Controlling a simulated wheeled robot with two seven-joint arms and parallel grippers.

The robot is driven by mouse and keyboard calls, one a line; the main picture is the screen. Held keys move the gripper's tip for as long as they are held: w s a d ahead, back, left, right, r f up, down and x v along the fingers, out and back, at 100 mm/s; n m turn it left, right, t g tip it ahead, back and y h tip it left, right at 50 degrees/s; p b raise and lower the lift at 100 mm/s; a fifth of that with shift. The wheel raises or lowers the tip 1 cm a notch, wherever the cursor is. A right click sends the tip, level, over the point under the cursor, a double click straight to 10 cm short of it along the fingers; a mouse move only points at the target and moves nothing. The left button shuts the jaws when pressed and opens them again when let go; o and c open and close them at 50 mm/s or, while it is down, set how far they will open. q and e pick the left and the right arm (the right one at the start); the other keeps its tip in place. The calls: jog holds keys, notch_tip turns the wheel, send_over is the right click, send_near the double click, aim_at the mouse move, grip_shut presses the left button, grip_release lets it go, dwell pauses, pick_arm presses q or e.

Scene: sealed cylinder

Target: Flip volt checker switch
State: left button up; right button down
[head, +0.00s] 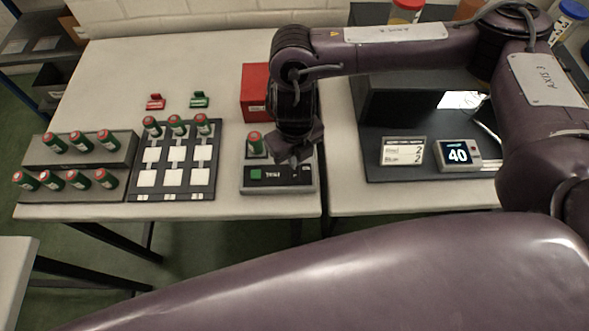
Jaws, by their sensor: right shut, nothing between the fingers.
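The volt checker (278,190) is a grey box near the table's front edge, with a dark front panel, a green square and small light lettering. A green cylinder with a red top (254,143) stands upright at its back left. My right gripper (294,160) is shut and empty, pointing down over the right part of the checker. I cannot tell whether it touches the checker. The gripper hides the checker's back right part, and I cannot make out the switch. My left gripper is not in view.
A red box (255,92) stands behind the checker. A tray with white squares (175,180) and several cylinders is at left, beside a stepped rack (75,150). Red (155,101) and green (200,99) clips lie behind. At right, a display (459,155) reads 40.

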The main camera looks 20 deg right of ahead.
jog(key=shift+f+b, duration=0.8)
jog(key=shift+f, duration=0.2)
dwell(0.7)
jog(key=shift+r, duration=0.1)
notch_tip(320, 180, up, 7)
jog(key=p, duration=0.6)
dwell(0.4)
